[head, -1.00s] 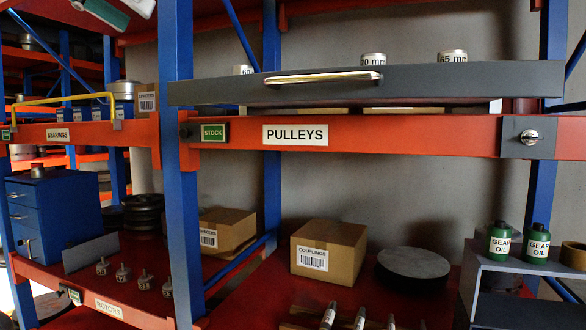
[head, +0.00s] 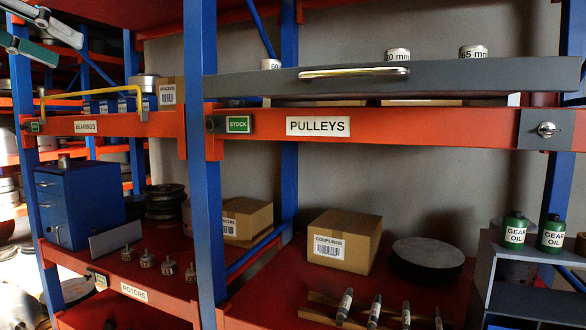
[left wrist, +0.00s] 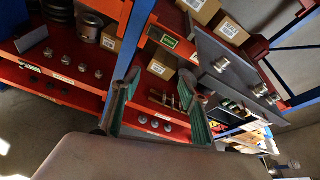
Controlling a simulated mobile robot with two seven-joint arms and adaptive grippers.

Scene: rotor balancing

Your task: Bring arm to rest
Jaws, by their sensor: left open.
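My left gripper (head: 66,48) is at the top left of the head view, in front of the upper left shelving. Its two grey fingers with green pads stand apart, with nothing between them. In the left wrist view the open fingers (left wrist: 160,82) also show empty, with the shelves beyond them. I cannot tell the exact distance to the shelves, but no contact shows. Most of my left arm is outside the head view. My right gripper is not in view.
A grey drawer front (head: 450,82) with a handle sits above the PULLEYS beam (head: 400,133). A yellow handle (head: 95,95) stands above the BEARINGS beam. Below are a blue drawer cabinet (head: 85,205), several rotors (head: 147,258), a couplings box (head: 345,240) and gear oil bottles (head: 514,232).

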